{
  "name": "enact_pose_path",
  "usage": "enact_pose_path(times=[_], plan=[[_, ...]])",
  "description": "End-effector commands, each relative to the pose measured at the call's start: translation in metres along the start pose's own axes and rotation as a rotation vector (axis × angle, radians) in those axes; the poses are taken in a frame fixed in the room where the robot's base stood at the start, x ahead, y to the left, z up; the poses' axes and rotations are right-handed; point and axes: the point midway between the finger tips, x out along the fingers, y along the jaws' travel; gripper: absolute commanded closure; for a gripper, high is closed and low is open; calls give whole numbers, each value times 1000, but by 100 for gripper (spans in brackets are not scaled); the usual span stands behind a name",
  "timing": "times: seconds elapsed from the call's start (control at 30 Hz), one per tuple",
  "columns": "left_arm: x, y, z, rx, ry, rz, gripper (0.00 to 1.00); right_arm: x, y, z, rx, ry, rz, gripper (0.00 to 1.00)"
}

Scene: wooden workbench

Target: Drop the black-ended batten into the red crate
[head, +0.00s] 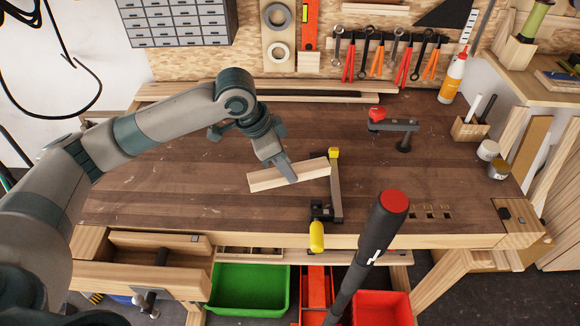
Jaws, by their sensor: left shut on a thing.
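My left gripper (288,175) is shut on a pale wooden batten (264,180) over the middle of the bench. The batten lies roughly level, its right end close to a clamp. No black end shows clearly on it, and I cannot tell whether it touches the bench top. A red crate (398,303) stands below the bench's front edge at lower right, partly cut off by the frame and partly behind a dark rod. My right gripper is not in view.
A yellow-handled clamp (337,195) sits at the front edge. A dark rod with a red end (372,243) rises in the foreground. A green crate (250,288) and an orange-red bin (316,287) are below. Another clamp (403,126) stands farther right. The bench's left part is clear.

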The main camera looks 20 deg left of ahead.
Motion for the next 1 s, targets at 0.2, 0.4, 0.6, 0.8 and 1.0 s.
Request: enact_pose_path(times=[0.2,0.4,0.6,0.8,1.0], plan=[[-14,0,4,-251,3,-109,95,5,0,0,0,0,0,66],[-30,-2,8,-528,4,-223,95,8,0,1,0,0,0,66],[-46,-5,10,-763,4,-320,95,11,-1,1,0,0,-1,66],[-53,-6,12,-885,2,-367,95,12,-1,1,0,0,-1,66],[-55,-6,13,-907,1,-376,95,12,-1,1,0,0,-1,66]])
